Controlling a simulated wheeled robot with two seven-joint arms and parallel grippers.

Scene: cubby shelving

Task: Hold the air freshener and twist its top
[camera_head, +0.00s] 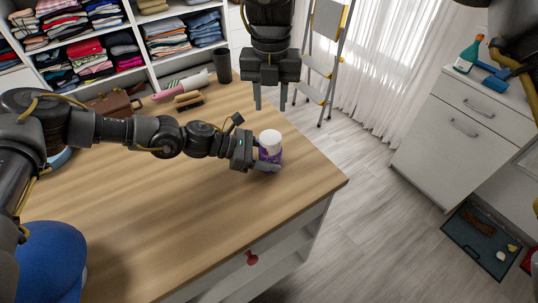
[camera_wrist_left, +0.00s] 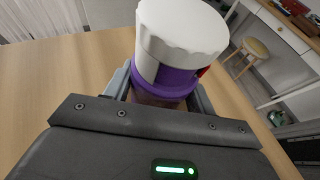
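The air freshener (camera_head: 270,146) has a white ridged top and a purple lower body. It stands upright near the right edge of the wooden table. My left gripper (camera_head: 265,160) reaches in from the left, low on the body, with a finger on either side, and looks shut on it. In the left wrist view the air freshener (camera_wrist_left: 180,40) rises between the fingers, its white top clear of them; its base is hidden. My right gripper (camera_head: 270,98) points down above and behind the air freshener, fingers apart, empty and not touching it.
A dark cup (camera_head: 221,67), a pink roller (camera_head: 180,86), a brush (camera_head: 187,99) and a brown case (camera_head: 112,103) stand along the table's back. Clothes shelves (camera_head: 140,45) are behind. The wooden table (camera_head: 190,215) is clear in front of my left arm.

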